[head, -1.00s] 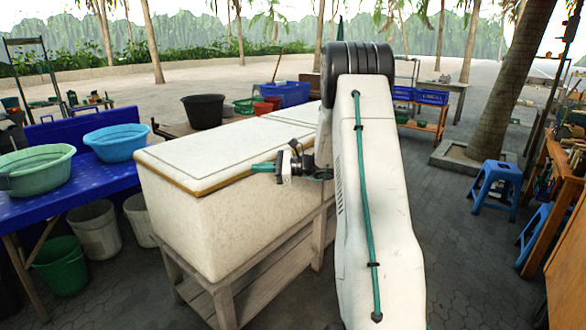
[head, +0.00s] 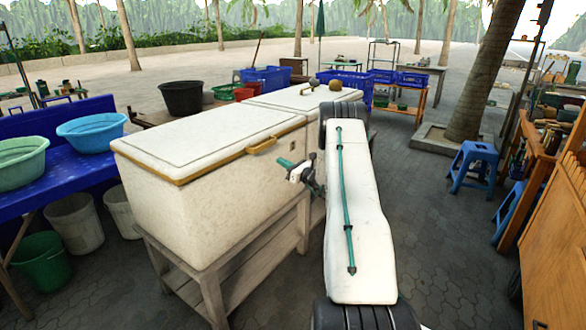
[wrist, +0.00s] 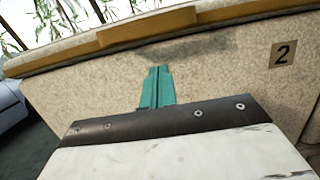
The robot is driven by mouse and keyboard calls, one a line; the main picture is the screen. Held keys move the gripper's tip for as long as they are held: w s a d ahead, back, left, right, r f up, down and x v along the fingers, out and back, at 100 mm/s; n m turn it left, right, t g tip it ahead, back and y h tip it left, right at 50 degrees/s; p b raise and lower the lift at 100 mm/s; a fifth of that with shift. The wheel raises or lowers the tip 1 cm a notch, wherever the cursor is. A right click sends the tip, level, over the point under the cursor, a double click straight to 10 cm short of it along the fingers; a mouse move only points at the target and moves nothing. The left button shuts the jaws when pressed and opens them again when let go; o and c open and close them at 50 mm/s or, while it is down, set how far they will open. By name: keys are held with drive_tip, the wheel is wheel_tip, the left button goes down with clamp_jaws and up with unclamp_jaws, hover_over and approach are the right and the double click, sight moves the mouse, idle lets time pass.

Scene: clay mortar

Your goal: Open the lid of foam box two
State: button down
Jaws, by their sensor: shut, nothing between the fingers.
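Foam box two (head: 200,205) is a large white speckled chest on a wooden stand in the head view. Its lid (head: 210,140) lies closed, with an ochre rim and an ochre handle (head: 262,145) on the near long side. My gripper (head: 283,162) has teal fingers, shut and empty, pointing at this wall just below the handle. In the wrist view the fingertips (wrist: 158,70) show below the handle, not touching it.
A second white box (head: 300,98) stands behind, with small items on its lid. A blue table (head: 60,165) with basins is at left. Blue stools (head: 472,165) and a wooden bench are at right. The paved floor (head: 440,250) between is clear.

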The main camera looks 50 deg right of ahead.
drive_tip(key=w+r, duration=0.3)
drive_tip(key=w, duration=0.1)
drive_tip(key=shift+a+r, duration=0.2)
drive_tip(key=shift+r, duration=0.2)
